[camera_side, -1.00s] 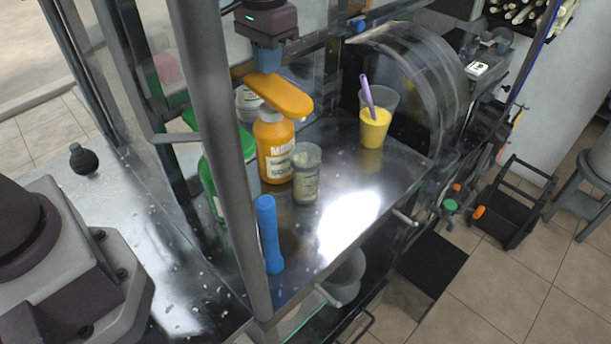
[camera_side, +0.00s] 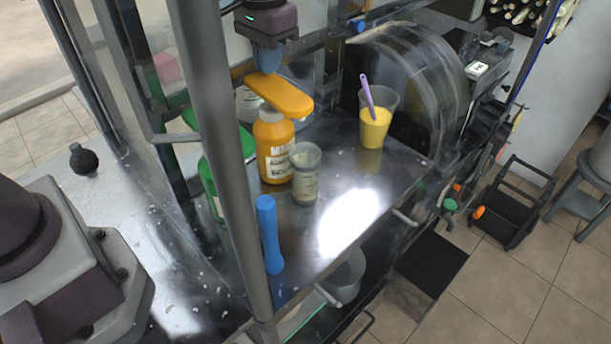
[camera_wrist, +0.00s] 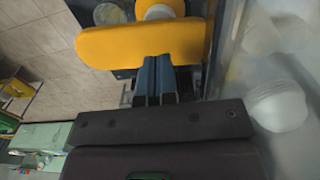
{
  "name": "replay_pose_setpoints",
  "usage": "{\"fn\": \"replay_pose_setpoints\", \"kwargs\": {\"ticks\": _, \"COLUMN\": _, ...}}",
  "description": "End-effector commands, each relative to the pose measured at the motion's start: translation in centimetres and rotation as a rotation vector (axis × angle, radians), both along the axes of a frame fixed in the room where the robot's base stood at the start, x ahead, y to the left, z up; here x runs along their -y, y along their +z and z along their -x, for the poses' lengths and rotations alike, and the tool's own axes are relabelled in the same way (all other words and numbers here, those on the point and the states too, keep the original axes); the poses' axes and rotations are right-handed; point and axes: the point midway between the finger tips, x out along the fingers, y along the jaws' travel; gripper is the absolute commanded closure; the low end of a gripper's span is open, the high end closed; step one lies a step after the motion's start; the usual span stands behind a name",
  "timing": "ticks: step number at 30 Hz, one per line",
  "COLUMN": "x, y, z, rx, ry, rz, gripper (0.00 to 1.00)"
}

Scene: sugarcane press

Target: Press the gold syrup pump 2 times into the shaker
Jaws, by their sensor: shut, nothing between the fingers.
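The gold syrup pump bottle (camera_side: 273,150) stands upright on the metal counter with a white label. Its wide orange-gold pump head (camera_side: 280,96) points toward the front right; in the wrist view the head (camera_wrist: 120,46) spans the top. The shaker (camera_side: 305,172), a clear cup with markings, stands beside the bottle under the end of the pump head; its rim (camera_wrist: 109,14) shows partly in the wrist view. My gripper (camera_side: 267,62) is shut and empty, pointing down at the back part of the pump head. Its fingertips (camera_wrist: 155,62) appear at the head's edge; whether they touch cannot be told.
A green bottle (camera_side: 211,188) is left of the gold one. A yellow-filled cup (camera_side: 374,131) with a purple stick stands right.

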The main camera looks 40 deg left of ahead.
Motion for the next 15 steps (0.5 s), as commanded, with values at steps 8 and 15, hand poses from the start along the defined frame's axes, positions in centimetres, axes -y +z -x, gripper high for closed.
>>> {"fn": "replay_pose_setpoints", "kwargs": {"ticks": 8, "x": 0.0, "y": -0.03, "z": 0.0, "rx": 0.0, "ry": 0.0, "rz": 0.0, "gripper": 1.0}}
{"fn": "replay_pose_setpoints", "kwargs": {"ticks": 15, "x": 0.0, "y": -0.76, "z": 0.02, "rx": -0.002, "ry": 0.0, "rz": 0.0, "gripper": 1.0}}
